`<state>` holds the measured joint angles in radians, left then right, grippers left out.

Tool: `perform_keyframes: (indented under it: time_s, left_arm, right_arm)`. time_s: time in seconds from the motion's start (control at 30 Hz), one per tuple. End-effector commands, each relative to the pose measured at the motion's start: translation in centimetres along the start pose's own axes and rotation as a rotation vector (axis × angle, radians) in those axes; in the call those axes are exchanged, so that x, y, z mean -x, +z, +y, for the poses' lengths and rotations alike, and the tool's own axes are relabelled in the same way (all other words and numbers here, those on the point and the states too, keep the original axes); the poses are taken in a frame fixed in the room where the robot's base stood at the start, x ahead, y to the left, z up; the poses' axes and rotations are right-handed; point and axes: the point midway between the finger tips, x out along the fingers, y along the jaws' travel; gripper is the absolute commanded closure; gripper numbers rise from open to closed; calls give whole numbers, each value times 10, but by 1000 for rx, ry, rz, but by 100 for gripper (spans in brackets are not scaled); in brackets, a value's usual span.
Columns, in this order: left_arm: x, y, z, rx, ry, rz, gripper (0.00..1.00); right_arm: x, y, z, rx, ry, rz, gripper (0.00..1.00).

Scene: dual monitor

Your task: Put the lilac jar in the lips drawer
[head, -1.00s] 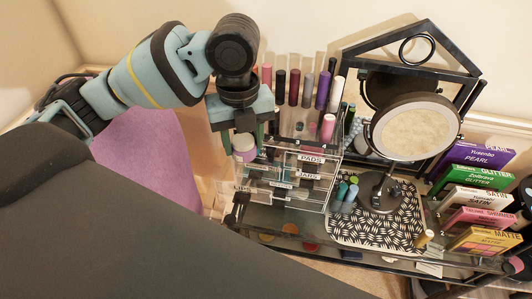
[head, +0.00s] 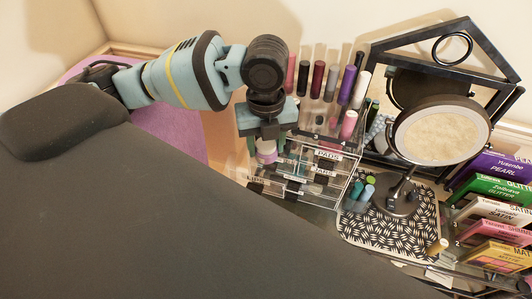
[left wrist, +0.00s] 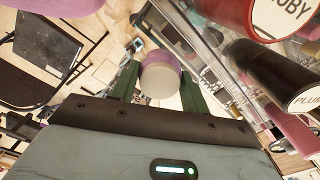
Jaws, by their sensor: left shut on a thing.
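The lilac jar (head: 266,157) has a pale end and a lilac band. My left gripper (head: 265,146) is shut on it, pointing down at the left side of the clear organizer (head: 345,185). In the left wrist view the jar (left wrist: 160,75) sits between the two green fingers (left wrist: 160,84). The lips drawer (head: 257,179), with its LIPS label, is at the organizer's lower left, just below the jar in the picture. It seems to stick out, but its inside is hard to make out. The jar appears above it, not inside. My right gripper is not in view.
Lipstick-like tubes (head: 318,79) stand on the organizer's back, close to my gripper. A round mirror (head: 441,133) stands to the right on a patterned mat (head: 418,241). Several labelled boxes (head: 495,190) line the right edge. My dark body hides the lower left.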

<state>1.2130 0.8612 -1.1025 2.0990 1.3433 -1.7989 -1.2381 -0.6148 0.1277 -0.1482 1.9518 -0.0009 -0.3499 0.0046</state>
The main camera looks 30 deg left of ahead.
Motion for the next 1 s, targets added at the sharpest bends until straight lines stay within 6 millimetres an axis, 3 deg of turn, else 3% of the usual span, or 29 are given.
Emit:
perform_keyframes:
  time_s: [0.17,0.4,0.77,0.8,0.93,1.0]
  left_arm:
    - [-7,0,0,1,2,0,77]
    - [-36,0,1,1,1,0,77]
    - [-40,0,0,0,0,0,77]
    - [-39,0,0,0,0,-1,49]
    - [-39,0,0,0,0,-1,32]
    - [-39,0,0,0,0,-1,32]
  right_arm:
    - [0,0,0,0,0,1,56]
    - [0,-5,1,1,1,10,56]
    - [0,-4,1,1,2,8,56]
    - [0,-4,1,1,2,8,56]
    - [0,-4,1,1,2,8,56]
    - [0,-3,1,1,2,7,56]
